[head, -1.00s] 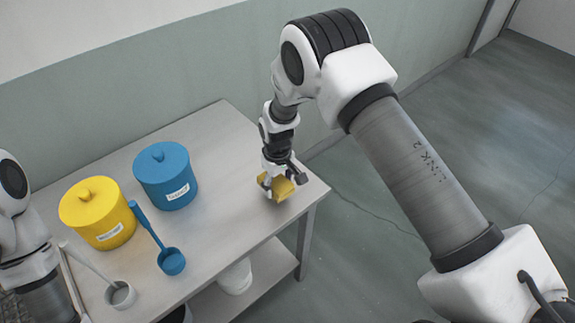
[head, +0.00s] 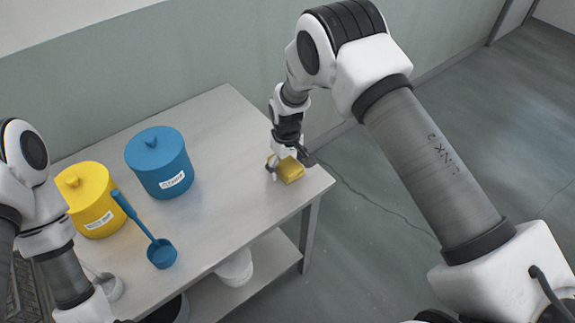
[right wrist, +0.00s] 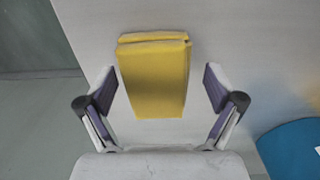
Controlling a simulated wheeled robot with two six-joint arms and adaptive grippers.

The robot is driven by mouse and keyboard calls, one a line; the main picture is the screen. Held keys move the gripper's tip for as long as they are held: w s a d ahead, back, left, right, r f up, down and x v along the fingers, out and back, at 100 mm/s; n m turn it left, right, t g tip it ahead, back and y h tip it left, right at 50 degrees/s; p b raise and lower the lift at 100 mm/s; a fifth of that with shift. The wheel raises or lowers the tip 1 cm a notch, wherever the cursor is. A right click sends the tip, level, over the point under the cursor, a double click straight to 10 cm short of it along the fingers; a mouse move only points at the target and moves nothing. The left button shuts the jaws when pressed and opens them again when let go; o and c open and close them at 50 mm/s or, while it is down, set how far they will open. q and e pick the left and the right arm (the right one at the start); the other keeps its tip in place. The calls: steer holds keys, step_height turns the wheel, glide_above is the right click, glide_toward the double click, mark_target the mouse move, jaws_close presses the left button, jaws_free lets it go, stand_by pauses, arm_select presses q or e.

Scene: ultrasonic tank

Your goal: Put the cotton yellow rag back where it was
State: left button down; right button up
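The folded yellow rag (head: 292,173) lies on the metal table near its right corner. It also shows in the right wrist view (right wrist: 155,75), flat on the tabletop. My right gripper (head: 287,165) is just above the rag and open. In the right wrist view my right gripper's fingers (right wrist: 159,92) stand apart on both sides of the rag, with a visible gap on each side. My left arm reaches in at the left edge; its gripper is outside the frame.
On the table (head: 225,115) stand a blue lidded canister (head: 160,165) and a yellow one (head: 88,205). A blue ladle (head: 161,254) lies in front. A pale ladle (head: 110,287) is partly hidden by my left arm. A white container (head: 235,268) is on the lower shelf.

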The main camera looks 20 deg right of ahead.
mark_target(287, 166)
steer(key=shift+d+r, duration=0.1)
steer(key=shift+r, duration=0.15)
step_height(287, 166, up, 12)
steer(key=b, duration=0.2)
steer(key=shift+f, duration=0.15)
